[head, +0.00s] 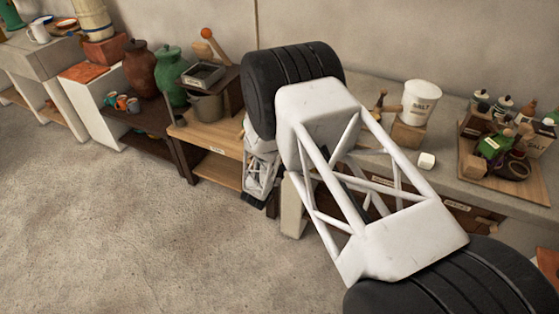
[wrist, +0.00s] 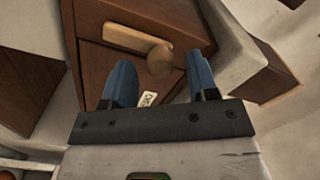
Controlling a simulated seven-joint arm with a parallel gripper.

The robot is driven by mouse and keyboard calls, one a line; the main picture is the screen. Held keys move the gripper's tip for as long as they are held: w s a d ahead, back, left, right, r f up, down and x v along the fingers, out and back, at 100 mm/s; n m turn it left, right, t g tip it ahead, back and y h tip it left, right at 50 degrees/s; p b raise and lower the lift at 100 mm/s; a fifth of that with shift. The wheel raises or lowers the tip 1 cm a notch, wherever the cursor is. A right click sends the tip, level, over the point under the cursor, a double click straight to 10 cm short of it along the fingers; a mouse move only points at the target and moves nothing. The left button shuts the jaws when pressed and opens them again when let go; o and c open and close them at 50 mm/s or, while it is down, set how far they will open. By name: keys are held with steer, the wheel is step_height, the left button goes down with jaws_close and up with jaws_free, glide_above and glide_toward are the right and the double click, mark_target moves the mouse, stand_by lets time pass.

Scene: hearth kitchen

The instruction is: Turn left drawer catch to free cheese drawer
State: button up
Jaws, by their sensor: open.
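In the wrist view, a pale wooden bar (wrist: 125,38), which looks like a drawer catch, lies slightly tilted across a dark brown drawer front (wrist: 105,62). A round wooden knob (wrist: 159,60) stands at or near the bar's right end; I cannot tell whether they are joined. My gripper (wrist: 160,76) is open, with one blue finger on each side below the knob. Nothing shows between the fingertips, and contact with the knob cannot be made out. A small white label (wrist: 148,99) shows between the fingers. In the head view my arm hides this spot.
Pale stone (wrist: 235,45) borders the drawer on the right. A wooden shelf unit (head: 215,170) stands left of my arm.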

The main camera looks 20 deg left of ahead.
steer(key=s, duration=0.6)
steer(key=shift+s, duration=0.2)
stand_by(0.4)
